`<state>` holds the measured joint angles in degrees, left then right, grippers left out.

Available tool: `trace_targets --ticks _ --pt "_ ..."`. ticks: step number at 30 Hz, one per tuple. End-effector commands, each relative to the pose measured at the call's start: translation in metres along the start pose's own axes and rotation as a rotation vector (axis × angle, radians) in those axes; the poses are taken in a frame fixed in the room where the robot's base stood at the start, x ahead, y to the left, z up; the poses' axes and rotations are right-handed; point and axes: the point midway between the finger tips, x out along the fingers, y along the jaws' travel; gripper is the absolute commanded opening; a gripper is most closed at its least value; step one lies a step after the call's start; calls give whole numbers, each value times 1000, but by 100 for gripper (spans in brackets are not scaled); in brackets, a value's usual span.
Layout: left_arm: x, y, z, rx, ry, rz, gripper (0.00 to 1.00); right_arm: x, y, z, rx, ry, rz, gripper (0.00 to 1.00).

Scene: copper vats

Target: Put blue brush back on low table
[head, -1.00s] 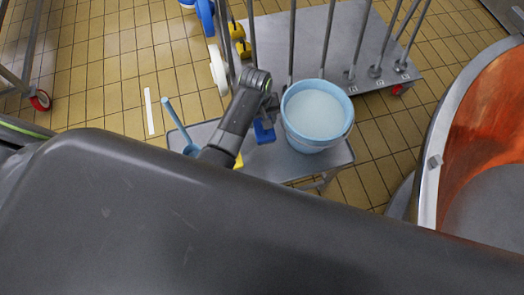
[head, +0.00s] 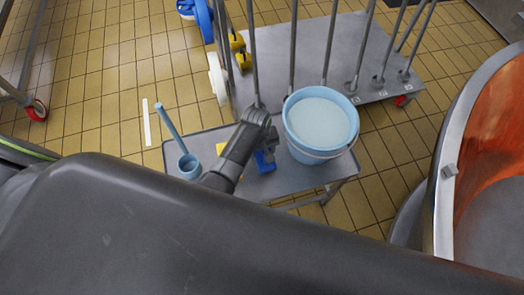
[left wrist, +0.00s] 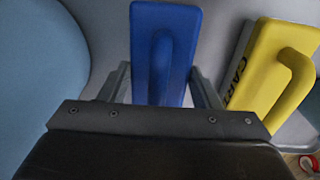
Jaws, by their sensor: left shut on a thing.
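The blue brush (head: 264,162) shows beside my left gripper (head: 268,145) in the head view, over the low table (head: 285,184). In the left wrist view the blue brush (left wrist: 146,45) has a raised handle, and it sits between the two fingers of my left gripper (left wrist: 163,85), which is shut on it. I cannot tell whether the brush touches the tabletop. A yellow brush (left wrist: 262,60) lies right of it in the wrist view. It is partly hidden by my arm in the head view (head: 221,148). My right gripper is out of view.
A light blue bucket (head: 321,148) of pale liquid stands right of my gripper on the low table. A light blue cup with a stick (head: 189,166) stands at the table's left. Behind is a grey rack base (head: 345,60) with upright poles. A copper vat (head: 490,180) is at right.

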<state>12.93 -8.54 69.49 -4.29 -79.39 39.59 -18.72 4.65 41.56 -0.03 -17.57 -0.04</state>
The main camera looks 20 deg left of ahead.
Motion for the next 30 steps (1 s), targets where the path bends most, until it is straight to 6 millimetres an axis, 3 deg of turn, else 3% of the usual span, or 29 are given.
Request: trace_targets --ticks 11,12,16,25,30 --pt "4 0 0 0 1 1 36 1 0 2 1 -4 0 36" --pt "4 0 0 0 1 1 62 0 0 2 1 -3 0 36" --pt "4 0 0 0 1 0 79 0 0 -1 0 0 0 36" --pt "2 0 0 0 0 0 79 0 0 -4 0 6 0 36" --pt "-15 0 0 0 2 2 79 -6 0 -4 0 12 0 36"
